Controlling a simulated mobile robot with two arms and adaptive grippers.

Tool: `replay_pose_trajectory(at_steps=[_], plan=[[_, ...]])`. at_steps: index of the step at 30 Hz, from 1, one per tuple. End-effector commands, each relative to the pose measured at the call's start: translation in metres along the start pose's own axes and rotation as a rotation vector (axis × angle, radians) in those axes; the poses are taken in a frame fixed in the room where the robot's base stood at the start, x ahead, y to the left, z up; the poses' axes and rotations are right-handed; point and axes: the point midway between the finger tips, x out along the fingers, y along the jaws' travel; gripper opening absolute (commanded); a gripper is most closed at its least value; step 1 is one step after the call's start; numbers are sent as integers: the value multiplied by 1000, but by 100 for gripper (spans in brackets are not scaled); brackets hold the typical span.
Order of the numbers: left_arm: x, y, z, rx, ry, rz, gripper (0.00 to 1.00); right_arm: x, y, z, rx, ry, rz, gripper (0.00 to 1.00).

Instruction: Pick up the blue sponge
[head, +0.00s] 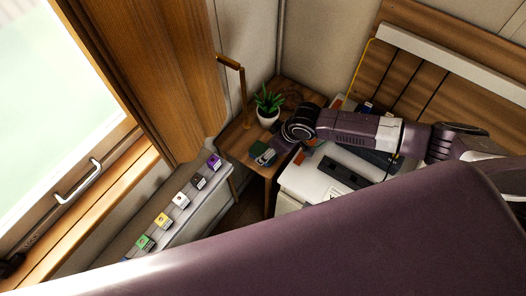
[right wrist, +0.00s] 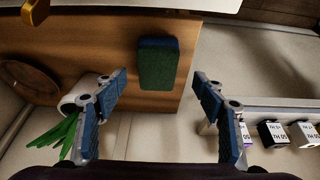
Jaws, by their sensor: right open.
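The blue sponge (right wrist: 158,66) lies on the wooden table, with a dark green top face and a blue edge showing in the right wrist view. In the head view it is a small dark green block (head: 262,153) at the table's front edge, below the potted plant. My right gripper (right wrist: 160,88) is open and empty, its two fingers spread to either side of the sponge in the right wrist view, with no visible contact. In the head view my right wrist is just right of the sponge. My left gripper is in neither view.
A potted plant (head: 268,108) stands on the wooden table (head: 235,138) close to the sponge. A row of small labelled boxes (head: 181,199) sits on a grey ledge at left. A white unit (head: 308,183) stands right of the table.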

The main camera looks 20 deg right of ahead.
Motion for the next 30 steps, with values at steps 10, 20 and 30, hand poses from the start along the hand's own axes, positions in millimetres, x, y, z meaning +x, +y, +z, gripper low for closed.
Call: replay_pose_trajectory(at_steps=[10, 20, 30], plan=[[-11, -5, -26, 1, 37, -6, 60, 39, 1, -3, 0, -2, -1, 64], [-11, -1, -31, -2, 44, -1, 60, 47, 1, -2, 0, -1, 0, 64], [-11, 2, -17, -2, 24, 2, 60, 46, 1, -2, 0, -1, 0, 35]])
